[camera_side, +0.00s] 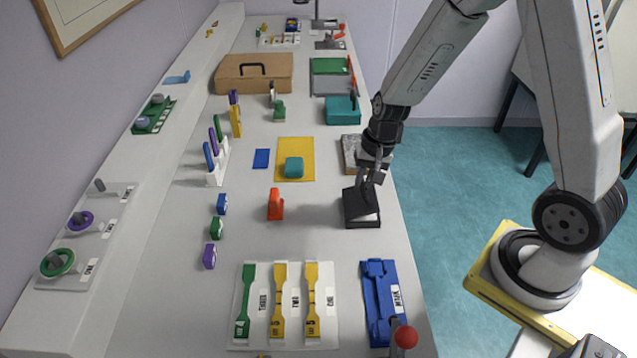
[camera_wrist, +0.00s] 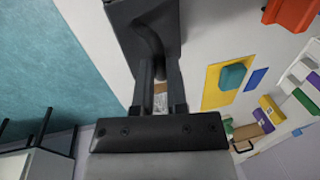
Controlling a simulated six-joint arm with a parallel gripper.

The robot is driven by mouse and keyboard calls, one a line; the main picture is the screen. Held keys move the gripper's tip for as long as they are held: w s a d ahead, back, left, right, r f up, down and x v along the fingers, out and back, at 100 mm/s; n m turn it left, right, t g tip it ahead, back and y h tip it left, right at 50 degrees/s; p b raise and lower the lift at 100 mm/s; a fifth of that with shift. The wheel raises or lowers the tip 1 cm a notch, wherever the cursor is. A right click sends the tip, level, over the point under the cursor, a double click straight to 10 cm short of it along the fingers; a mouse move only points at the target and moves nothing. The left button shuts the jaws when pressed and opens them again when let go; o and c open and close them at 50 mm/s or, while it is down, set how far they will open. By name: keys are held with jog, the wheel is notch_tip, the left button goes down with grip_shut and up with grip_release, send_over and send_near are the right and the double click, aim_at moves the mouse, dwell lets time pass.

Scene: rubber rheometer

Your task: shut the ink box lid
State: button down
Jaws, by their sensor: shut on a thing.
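The black ink box (camera_side: 364,222) stands near the right edge of the bench in the side view. Its lid (camera_side: 357,203) is partly raised and tilted over the base. My gripper (camera_side: 368,182) reaches down to the lid's upper edge and is shut on it. In the wrist view the dark lid (camera_wrist: 133,22) fills the top centre, at the tips of my gripper (camera_wrist: 155,68). The fingers hide part of the contact, and the inside of the box is not visible.
An orange-red block (camera_side: 276,205) stands left of the box. Behind it lie a grey speckled plate (camera_side: 349,152) and a yellow mat (camera_side: 306,146) with a teal block (camera_side: 293,168). A blue tray (camera_side: 377,306) lies in front. Bare bench surrounds the box's left side.

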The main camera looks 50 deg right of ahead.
aim_at(369, 196)
jog(key=c, duration=0.6)
grip_release()
jog(key=shift+c, duration=0.2)
jog(key=shift+r, duration=0.15)
notch_tip(369, 196, up, 7)
jog(key=s+d, duration=0.1)
jog(key=shift+r, duration=0.2)
jog(key=shift+c, duration=0.3)
